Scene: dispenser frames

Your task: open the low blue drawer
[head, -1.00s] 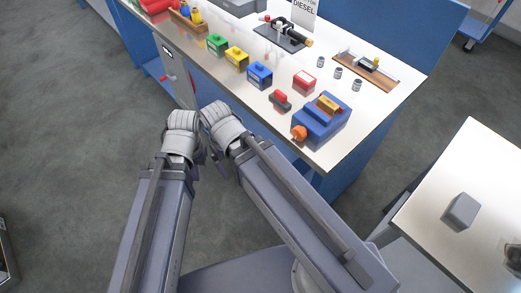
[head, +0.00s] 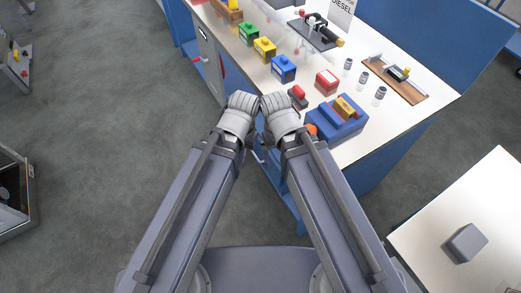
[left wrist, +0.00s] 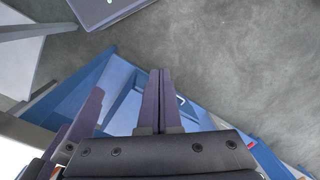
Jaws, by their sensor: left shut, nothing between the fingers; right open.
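The blue front of the bench (head: 372,170) shows in the head view, with its low part (head: 285,198) partly hidden by my arms. In the left wrist view, a blue panel (left wrist: 122,108) lies beyond my left fingers, with a small pale handle-like bar (left wrist: 181,100) at their right. I cannot tell whether it is the low drawer or whether it stands open. My left gripper (left wrist: 159,72) is shut and empty, its tips over the blue front; contact is unclear. My right gripper (head: 266,140) is open beside the left one, its fingers mostly hidden under the wrist.
The bench top (head: 395,115) carries green (head: 249,35), yellow (head: 265,49) and blue (head: 284,68) boxes and a blue machine (head: 338,118) near the front edge. A white side table (head: 420,235) with a grey block (head: 465,243) stands at right.

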